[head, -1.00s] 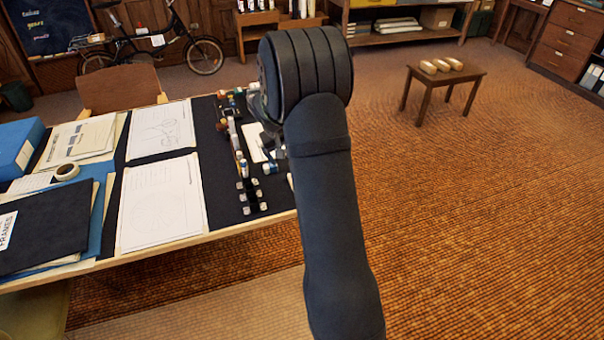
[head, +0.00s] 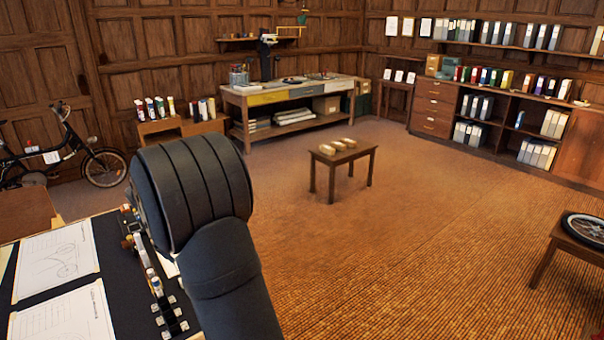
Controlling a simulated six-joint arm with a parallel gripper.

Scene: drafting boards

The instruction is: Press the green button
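I cannot make out a green button in the head view. My dark arm rises from the bottom and covers part of the drafting table (head: 95,240) on the left. My gripper is not visible; my arm may hide it. Small coloured items stand in a row on the table's dark mat, partly hidden by my arm, and they are too small to tell apart.
A small wooden stool (head: 343,157) carries several light blocks. A low table (head: 572,246) with a spoked wheel (head: 588,229) is at right. The carpet (head: 420,230) between is clear.

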